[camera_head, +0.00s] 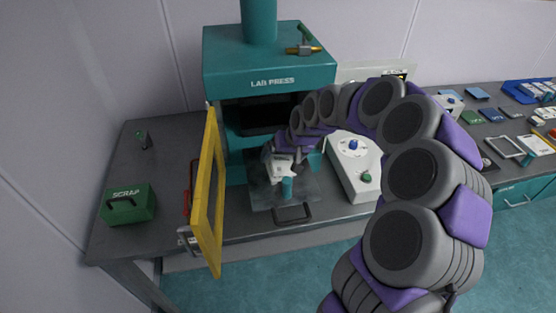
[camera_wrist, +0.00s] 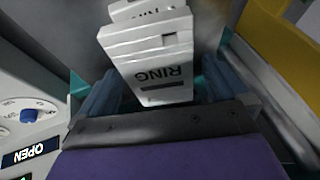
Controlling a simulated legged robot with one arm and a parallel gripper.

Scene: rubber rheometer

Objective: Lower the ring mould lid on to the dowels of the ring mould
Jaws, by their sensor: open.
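A pale grey block marked RING (camera_wrist: 160,62) fills the middle of the wrist view. A second pale piece (camera_wrist: 146,9) shows just beyond it, at the top edge. I cannot tell which of these is the lid and which the mould, and I see no dowels. My gripper (camera_wrist: 160,88) is open, with one blue finger on either side of the RING block; contact is unclear. In the head view the pale mould parts (camera_head: 283,168) are small, at the end of my arm in front of the press.
The teal lab press (camera_head: 270,75) stands behind, its yellow framed door (camera_head: 207,190) swung open to the left. A dark plate with a handle (camera_head: 292,213) lies below. A white control box (camera_head: 352,165) is close on the right. A green scrap box (camera_head: 128,204) stands left.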

